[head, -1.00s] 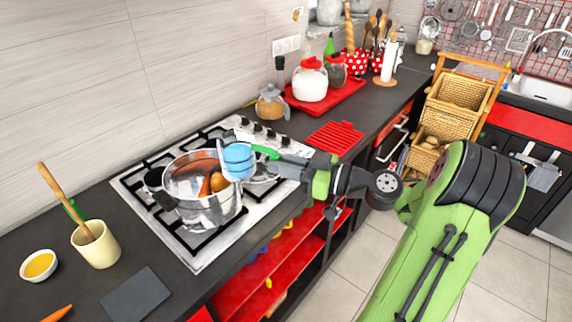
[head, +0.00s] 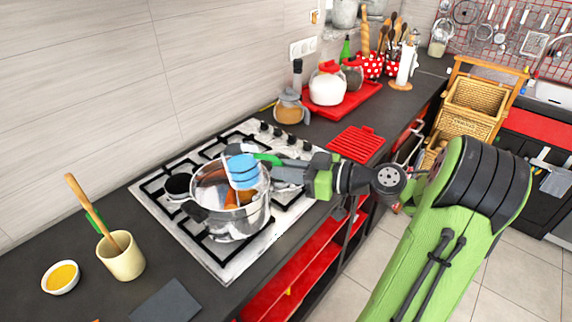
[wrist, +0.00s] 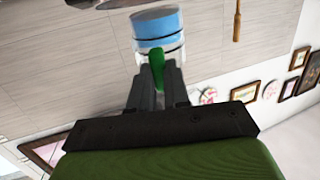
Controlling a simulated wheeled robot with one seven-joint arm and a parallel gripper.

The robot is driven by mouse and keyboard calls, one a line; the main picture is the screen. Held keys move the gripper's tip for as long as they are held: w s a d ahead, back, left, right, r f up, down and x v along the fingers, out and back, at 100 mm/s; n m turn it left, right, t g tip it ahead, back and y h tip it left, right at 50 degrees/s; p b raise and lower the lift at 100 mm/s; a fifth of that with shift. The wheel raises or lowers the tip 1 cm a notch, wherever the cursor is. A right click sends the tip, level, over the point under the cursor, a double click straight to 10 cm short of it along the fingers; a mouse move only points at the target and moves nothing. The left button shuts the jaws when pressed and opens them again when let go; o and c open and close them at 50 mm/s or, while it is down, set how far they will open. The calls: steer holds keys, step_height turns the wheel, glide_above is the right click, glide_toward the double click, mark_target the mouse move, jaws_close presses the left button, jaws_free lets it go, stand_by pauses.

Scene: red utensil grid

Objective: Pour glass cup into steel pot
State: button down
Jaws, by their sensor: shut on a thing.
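The glass cup (head: 243,171) holds something blue and is tilted over the steel pot (head: 256,218). My gripper (head: 272,160) is shut on the cup's green handle, to the right of the cup. In the wrist view the cup (wrist: 158,30) sits beyond the fingers of my gripper (wrist: 157,75), with the green handle between them. The pot stands on the stove, and orange and brown food shows inside it. The cup hides part of the pot's opening. I cannot tell whether any of the blue has left the cup.
The gas stove (head: 222,262) lies under the pot. A beige holder (head: 121,258) with a wooden utensil and a bowl of yellow liquid (head: 61,277) stand at left. A glass jar (head: 290,108), red grid (head: 356,144) and red tray (head: 343,104) lie behind.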

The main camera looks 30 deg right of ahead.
mark_target(277, 158)
steer(key=shift+r+g+h+p, duration=0.3)
steer(key=shift+r+g+p, duration=0.2)
steer(key=shift+r+p, duration=0.75)
steer(key=shift+f, duration=0.3)
steer(key=shift+r+g+h+p, duration=0.45)
steer(key=shift+r+p, duration=0.25)
steer(key=shift+p, duration=0.5)
steer(key=shift+f, duration=0.1)
steer(key=shift+w, duration=0.1)
